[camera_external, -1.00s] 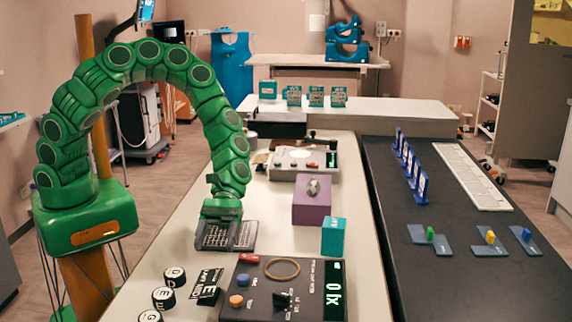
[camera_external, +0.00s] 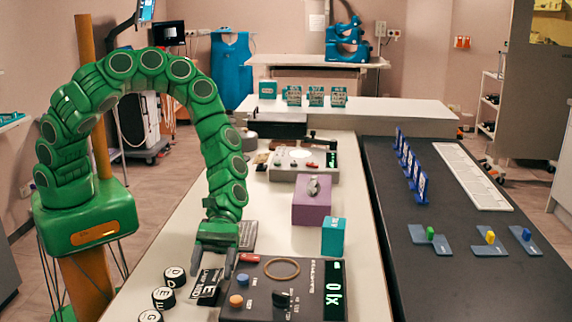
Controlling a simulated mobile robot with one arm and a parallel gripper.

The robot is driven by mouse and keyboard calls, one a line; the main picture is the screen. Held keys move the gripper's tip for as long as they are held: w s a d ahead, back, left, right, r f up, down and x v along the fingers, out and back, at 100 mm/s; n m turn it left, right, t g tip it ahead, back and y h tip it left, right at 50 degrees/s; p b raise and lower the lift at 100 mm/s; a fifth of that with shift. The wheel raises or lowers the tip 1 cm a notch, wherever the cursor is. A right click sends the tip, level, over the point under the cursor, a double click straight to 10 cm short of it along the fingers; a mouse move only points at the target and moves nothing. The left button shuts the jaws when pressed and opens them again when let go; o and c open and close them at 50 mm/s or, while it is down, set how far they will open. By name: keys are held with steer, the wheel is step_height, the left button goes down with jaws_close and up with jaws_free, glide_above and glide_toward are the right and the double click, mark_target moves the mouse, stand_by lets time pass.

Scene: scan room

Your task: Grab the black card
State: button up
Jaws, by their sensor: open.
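The black card (camera_external: 206,288) with white lettering lies on the white table, left of the dark control box. My gripper (camera_external: 212,272) points down with its two fingers apart. It is open and empty, just above and behind the far end of the black card. The fingers overlap the card's far edge in the picture. I cannot tell whether they touch it.
Several round black lettered pieces (camera_external: 163,297) lie left of the card. The dark control box (camera_external: 310,271) with knobs and a tan ring stands close on its right. A grey keypad-like plate (camera_external: 248,235) lies behind my gripper. A purple box (camera_external: 313,207) and a teal box (camera_external: 333,237) stand farther right.

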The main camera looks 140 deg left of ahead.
mark_target(210, 274)
steer(key=shift+x, duration=2.4)
steer(key=c, duration=0.8)
